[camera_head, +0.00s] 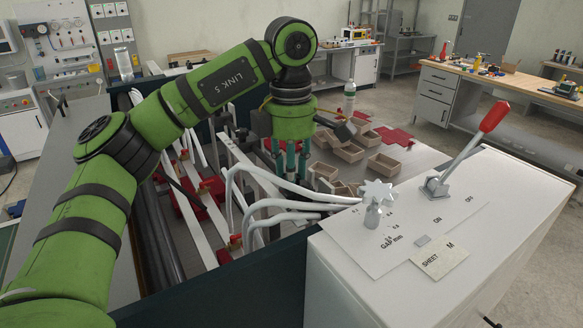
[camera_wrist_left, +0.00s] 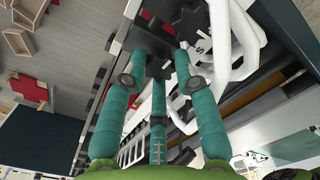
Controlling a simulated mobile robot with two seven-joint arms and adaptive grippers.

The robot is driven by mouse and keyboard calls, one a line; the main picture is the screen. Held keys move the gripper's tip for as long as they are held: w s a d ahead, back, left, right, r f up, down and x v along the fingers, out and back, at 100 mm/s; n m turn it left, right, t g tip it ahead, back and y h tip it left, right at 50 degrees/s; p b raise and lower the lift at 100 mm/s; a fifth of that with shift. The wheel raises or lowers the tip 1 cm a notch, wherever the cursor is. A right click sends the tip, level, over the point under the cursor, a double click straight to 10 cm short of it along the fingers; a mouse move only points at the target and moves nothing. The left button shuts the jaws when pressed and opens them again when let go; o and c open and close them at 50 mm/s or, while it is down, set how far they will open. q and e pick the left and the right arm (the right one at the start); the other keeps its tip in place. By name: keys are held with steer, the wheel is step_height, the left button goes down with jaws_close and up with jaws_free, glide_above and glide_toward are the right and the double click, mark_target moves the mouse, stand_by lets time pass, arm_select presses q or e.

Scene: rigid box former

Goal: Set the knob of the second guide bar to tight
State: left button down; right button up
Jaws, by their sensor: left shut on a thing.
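My left gripper (camera_head: 290,160) reaches down over the machine bed in the head view, among the white guide bars (camera_head: 208,200). In the left wrist view its three teal fingers (camera_wrist_left: 158,65) are shut around a dark knob (camera_wrist_left: 158,60) on a guide bar; the fingers hide part of it. Another dark, star-shaped knob (camera_wrist_left: 192,24) shows just beyond them. In the head view the arm and gripper hide the held knob. I cannot read a loose or tight mark on it, nor tell the bar's number from these frames. My right gripper is not in view.
White curved hoses (camera_head: 275,188) run close beside my left gripper. A white control panel (camera_head: 400,225) with a star dial (camera_head: 375,195) and a red-handled lever (camera_head: 470,150) stands at the right. Small open boxes (camera_head: 348,150) and red pieces lie on the bed behind.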

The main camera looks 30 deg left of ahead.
arm_select(q)
steer(key=m+p, duration=0.1)
steer(key=m, duration=0.7)
steer(key=shift+m+p, duration=0.4)
steer(key=m, duration=0.4)
steer(key=shift+m+p, duration=0.35)
steer(key=shift+m, duration=1.55)
steer(key=c, duration=1.2)
jaws_free()
steer(key=shift+w+f, duration=0.1)
steer(key=shift+a, duration=0.1)
